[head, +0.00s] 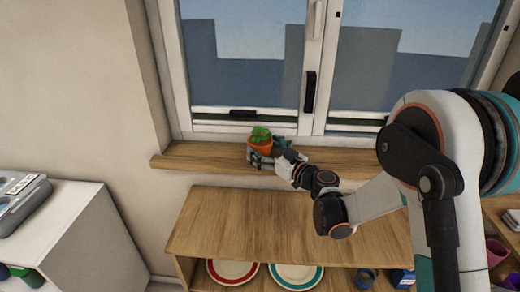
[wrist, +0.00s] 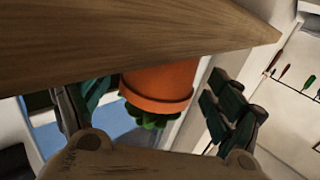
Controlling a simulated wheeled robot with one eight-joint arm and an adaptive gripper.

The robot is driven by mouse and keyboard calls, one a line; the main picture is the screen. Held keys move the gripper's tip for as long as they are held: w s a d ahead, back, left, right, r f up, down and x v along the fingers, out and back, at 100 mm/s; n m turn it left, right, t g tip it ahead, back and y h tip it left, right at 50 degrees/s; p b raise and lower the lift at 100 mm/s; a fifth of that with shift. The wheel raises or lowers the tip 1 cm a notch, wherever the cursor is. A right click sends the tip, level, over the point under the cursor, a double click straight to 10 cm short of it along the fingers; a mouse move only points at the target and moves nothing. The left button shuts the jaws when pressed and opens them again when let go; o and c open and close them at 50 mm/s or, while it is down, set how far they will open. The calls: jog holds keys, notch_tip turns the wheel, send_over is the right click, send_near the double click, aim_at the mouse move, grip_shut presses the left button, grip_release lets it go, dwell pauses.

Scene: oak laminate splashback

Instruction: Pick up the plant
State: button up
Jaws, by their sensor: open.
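The plant is a small green leafy plant in an orange pot (head: 261,147) standing on the wooden window sill, toward its left half. In the wrist view the pot (wrist: 160,82) appears upside down, with its leaves (wrist: 150,118) partly hidden behind the gripper body. My gripper (head: 268,157) is at the pot, reaching in from the front right. Its dark green fingers are open, one on either side of the pot in the wrist view (wrist: 160,98). A gap shows between the pot and the right finger; whether the left finger touches it I cannot tell.
The window sill (head: 200,156) is otherwise bare, with the closed window (head: 250,60) behind it. Below is a wooden shelf unit (head: 225,220) with a clear top, holding a red-rimmed plate (head: 232,272) and a teal-rimmed plate (head: 296,277). A white cabinet (head: 80,235) stands left.

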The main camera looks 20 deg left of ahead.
jog(key=shift+w+a, duration=0.25)
jog(key=shift+a, duration=0.1)
jog(key=c, duration=1.3)
jog(key=shift+r, duration=0.15)
